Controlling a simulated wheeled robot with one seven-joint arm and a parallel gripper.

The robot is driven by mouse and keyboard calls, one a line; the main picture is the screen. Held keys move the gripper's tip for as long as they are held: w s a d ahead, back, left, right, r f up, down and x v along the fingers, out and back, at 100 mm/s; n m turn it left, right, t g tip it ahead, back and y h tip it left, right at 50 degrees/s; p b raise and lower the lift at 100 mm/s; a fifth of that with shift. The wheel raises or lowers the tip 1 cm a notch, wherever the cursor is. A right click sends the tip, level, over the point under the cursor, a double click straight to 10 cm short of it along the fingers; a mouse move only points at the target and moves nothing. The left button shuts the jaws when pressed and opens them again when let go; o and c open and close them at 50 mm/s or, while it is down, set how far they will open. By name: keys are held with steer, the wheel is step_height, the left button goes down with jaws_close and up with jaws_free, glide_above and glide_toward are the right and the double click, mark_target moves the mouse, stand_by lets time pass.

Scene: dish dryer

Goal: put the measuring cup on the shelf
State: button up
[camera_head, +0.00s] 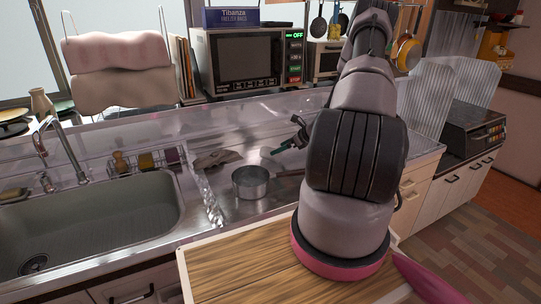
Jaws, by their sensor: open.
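A round grey metal vessel (251,184) stands upright on the metal counter, right of the sink. It looks like a small pan, with a brownish handle to its right; I cannot tell if it is the measuring cup. A small pale and green item (268,152) lies behind it, too small to identify. My gripper (287,145) is open, above and behind the metal vessel and close to the green item. Contact between them cannot be made out. The raised shelf (213,99) runs along the back below the window and carries a microwave. My arm hides part of the counter.
The sink (85,225) and tap (62,150) are at left. A crumpled grey cloth (217,158) lies behind the vessel. A small rack with sponges (146,161) stands by the sink. The microwave (249,60) and a toaster oven (325,60) fill much of the back.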

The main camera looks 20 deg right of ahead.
steer(key=x, duration=0.6)
steer(key=shift+s+a+f, duration=0.1)
steer(key=shift+s+a, duration=0.05)
steer(key=shift+a, duration=0.1)
steer(key=shift+c, duration=0.3)
steer(key=c, duration=1.4)
steer(key=shift+c, duration=0.2)
